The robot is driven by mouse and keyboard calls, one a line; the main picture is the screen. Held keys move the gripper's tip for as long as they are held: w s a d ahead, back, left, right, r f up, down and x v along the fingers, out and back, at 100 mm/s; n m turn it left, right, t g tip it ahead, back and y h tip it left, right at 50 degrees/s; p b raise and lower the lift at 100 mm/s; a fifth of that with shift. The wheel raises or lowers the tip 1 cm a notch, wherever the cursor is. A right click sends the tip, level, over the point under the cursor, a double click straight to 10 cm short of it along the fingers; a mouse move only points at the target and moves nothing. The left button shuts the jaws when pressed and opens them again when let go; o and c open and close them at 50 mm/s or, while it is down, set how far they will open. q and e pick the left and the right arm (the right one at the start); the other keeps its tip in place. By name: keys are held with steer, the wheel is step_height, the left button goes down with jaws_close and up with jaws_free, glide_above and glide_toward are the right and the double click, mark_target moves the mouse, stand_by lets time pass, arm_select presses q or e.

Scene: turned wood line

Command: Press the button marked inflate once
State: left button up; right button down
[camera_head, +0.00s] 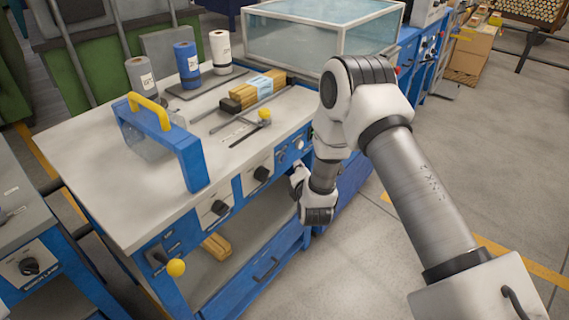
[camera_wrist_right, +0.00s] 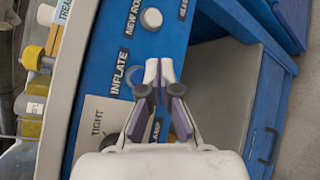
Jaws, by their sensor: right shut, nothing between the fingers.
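The label INFLATE (camera_wrist_right: 120,72) is on the blue front panel in the right wrist view. Beside it is a round button (camera_wrist_right: 134,76), partly hidden behind my fingers. My right gripper (camera_wrist_right: 158,72) is shut and empty, with its fingertips over or just beside this button. I cannot tell whether they touch it. In the head view my right gripper (camera_head: 299,180) is at the front of the bench, low beside the panel. My left gripper is not in view.
A white button (camera_wrist_right: 151,19) marked NEW ROLL sits farther up the panel. A TIGHT dial plate (camera_wrist_right: 97,125) is below. The bench (camera_head: 85,165) carries a blue frame with a yellow handle (camera_head: 150,110), wood strips (camera_head: 258,88) and rolls (camera_head: 187,62). Open floor lies right.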

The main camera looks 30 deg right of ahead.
steer(key=shift+w+a, duration=0.35)
steer(key=shift+w, duration=0.5)
steer(key=shift+w+r, duration=0.1)
stand_by(0.7)
steer(key=shift+w+a, duration=0.2)
steer(key=shift+w, duration=0.1)
steer(key=shift+w+a, duration=0.1)
steer(key=shift+w, duration=0.2)
stand_by(0.6)
stand_by(0.3)
steer(key=shift+s+d+p, duration=0.3)
steer(key=shift+s+p, duration=0.3)
steer(key=shift+s, duration=0.1)
